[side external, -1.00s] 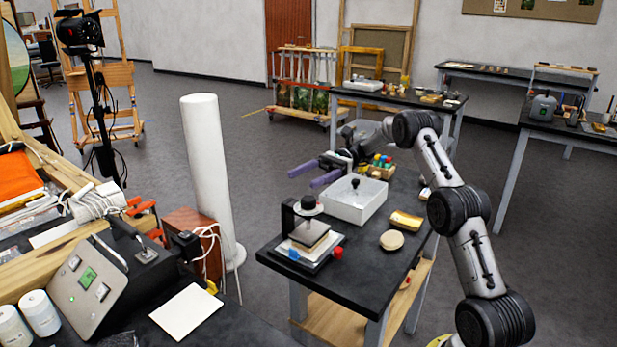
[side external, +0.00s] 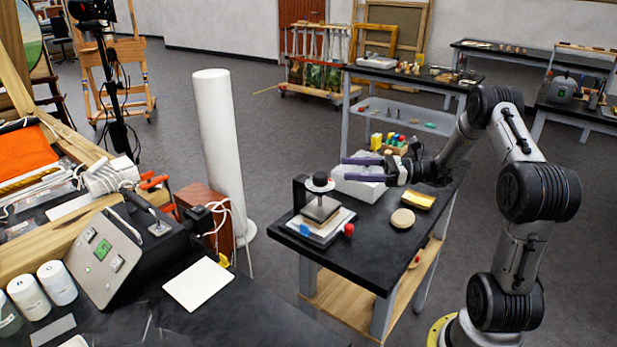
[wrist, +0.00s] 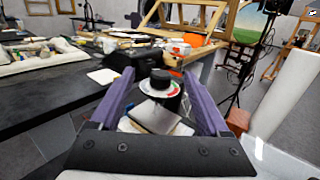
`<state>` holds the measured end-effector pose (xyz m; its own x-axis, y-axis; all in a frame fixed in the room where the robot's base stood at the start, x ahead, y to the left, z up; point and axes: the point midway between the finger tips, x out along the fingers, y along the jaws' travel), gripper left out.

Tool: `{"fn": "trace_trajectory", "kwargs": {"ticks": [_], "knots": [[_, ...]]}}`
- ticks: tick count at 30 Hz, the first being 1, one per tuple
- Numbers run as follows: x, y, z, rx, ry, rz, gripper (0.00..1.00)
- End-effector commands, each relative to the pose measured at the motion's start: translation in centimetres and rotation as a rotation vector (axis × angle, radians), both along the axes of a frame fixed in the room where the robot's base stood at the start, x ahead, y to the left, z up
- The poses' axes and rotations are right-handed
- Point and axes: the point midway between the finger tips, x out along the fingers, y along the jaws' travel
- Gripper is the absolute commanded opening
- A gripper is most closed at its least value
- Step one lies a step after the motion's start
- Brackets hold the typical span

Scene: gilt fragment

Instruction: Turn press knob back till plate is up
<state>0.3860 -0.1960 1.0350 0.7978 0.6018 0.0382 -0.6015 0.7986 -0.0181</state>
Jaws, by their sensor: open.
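The small press stands on the near end of the black table. Its black knob (side external: 320,179) sits on a pale round dial at the top; the knob also shows in the wrist view (wrist: 160,79). Below it is the grey square plate (side external: 320,208), over a white base with a blue tab and a red ball at its edges. I cannot tell how far the plate stands above what lies under it. My gripper (side external: 344,169) is open and empty, its purple fingers pointing toward the knob from the right. In the wrist view the knob appears between the fingers, apart from them.
A white box (side external: 362,187) stands behind the press, partly hidden by my gripper. A round tan disc (side external: 402,218) and a yellow block (side external: 419,200) lie on the table to the right. A tall white cylinder (side external: 222,150) stands on the left. Colourful small pieces (side external: 392,141) sit behind.

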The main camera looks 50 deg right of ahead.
Motion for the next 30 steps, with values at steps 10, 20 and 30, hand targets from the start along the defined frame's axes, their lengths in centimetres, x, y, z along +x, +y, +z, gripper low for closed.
{"fn": "trace_trajectory", "kwargs": {"ticks": [10, 20, 30], "knots": [[-2.5, -0.1, -3.0, -0.005, 0.042, -0.183, 0.8], [1.8, 2.2, -3.0, -0.006, 0.041, -0.176, 0.8], [7.4, 5.0, -3.0, -0.004, 0.042, -0.178, 0.8]]}}
